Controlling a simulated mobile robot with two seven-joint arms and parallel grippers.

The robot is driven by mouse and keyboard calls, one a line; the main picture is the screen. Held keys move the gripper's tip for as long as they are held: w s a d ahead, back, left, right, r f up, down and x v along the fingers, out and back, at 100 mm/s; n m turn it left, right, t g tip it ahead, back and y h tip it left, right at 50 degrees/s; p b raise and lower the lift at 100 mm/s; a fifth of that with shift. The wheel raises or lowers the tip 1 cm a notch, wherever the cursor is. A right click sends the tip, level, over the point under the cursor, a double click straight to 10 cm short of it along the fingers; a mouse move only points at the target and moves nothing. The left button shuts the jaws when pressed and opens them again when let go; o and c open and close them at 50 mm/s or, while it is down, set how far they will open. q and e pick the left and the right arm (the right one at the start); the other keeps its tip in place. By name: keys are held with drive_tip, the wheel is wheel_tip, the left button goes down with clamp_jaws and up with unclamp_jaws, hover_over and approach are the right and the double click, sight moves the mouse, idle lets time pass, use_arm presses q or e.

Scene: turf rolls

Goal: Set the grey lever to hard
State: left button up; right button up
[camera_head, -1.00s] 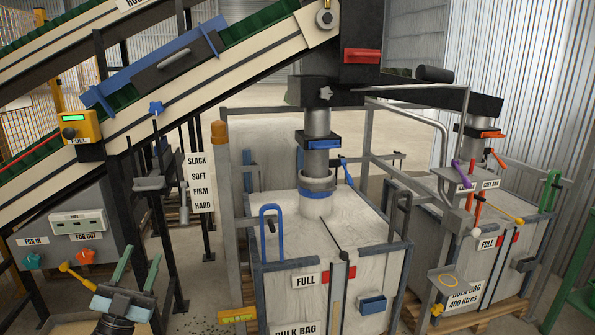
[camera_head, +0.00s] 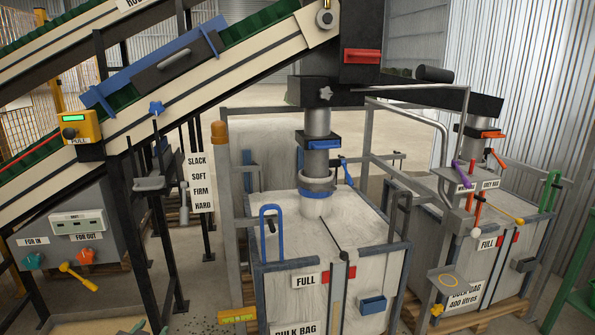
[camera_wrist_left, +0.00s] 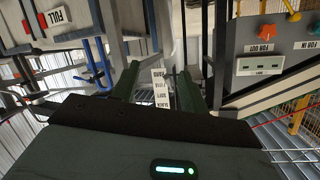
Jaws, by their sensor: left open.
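The grey lever (camera_head: 184,196) is by the left edge of the label plate (camera_head: 200,182) reading SLACK, SOFT, FIRM and HARD, top to bottom. It looks small, and I cannot tell which word it is set to. In the left wrist view the label plate (camera_wrist_left: 159,88) appears upside down between my fingers, some way beyond them. My left gripper (camera_wrist_left: 170,85) is open and empty, its two green fingers wide apart. In the head view only a green bit of the left gripper (camera_head: 138,325) shows at the bottom edge. My right gripper is not in view.
A blue-handled bulk bag frame (camera_head: 271,233) stands right of the label. Dark conveyor legs (camera_head: 166,240) stand left of it. A grey box (camera_head: 78,222) with teal and orange knobs and a yellow lever (camera_head: 78,277) is at the lower left.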

use_arm(q)
drive_tip(key=s+d+f+g+h, duration=0.1)
drive_tip(key=s+d+f, duration=0.4)
drive_tip(key=s+f, duration=0.35)
drive_tip(key=s+d+f+g, duration=0.1)
drive_tip(key=s+d+f, duration=0.1)
drive_tip(key=s, duration=0.9)
drive_tip(key=s+d+f+g+h, duration=0.1)
drive_tip(key=s+d, duration=0.4)
drive_tip(key=s, duration=0.6)
drive_tip(key=s+d+f+n+g+h, duration=0.1)
drive_tip(key=s+d+f, duration=0.3)
drive_tip(key=s, duration=0.7)
drive_tip(key=shift+g, duration=0.8)
drive_tip(key=shift+s, duration=0.1)
drive_tip(key=shift+c, duration=0.8)
drive_tip(key=shift+s+a, duration=0.1)
